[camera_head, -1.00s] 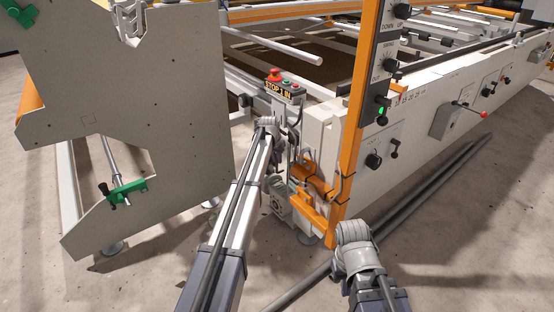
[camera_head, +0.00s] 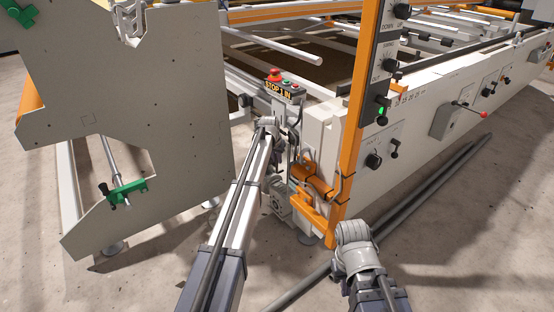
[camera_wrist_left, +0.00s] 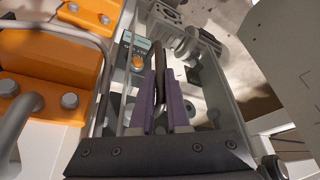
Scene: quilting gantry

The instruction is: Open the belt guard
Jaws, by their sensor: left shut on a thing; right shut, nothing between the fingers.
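The belt guard looks like a clear, framed cover (camera_wrist_left: 214,95) in the left wrist view, with machine parts showing behind it. A dark bar-shaped handle (camera_wrist_left: 159,62) stands out in front of it. The purple fingers of my left gripper (camera_wrist_left: 160,98) are shut on this handle. In the head view my left gripper (camera_head: 275,158) is at the end of the machine, beside the orange post, and its fingertips are largely hidden. My right arm shows at the lower middle of the head view, but its gripper fingers are not visible. Whether the guard stands ajar is not clear.
A control box with a red stop button (camera_head: 274,75) sits above my left gripper. An orange post (camera_head: 352,130) and orange brackets (camera_head: 313,180) stand close on its right. A large grey side plate (camera_head: 130,110) is on the left. A grey pipe (camera_head: 430,190) crosses the floor.

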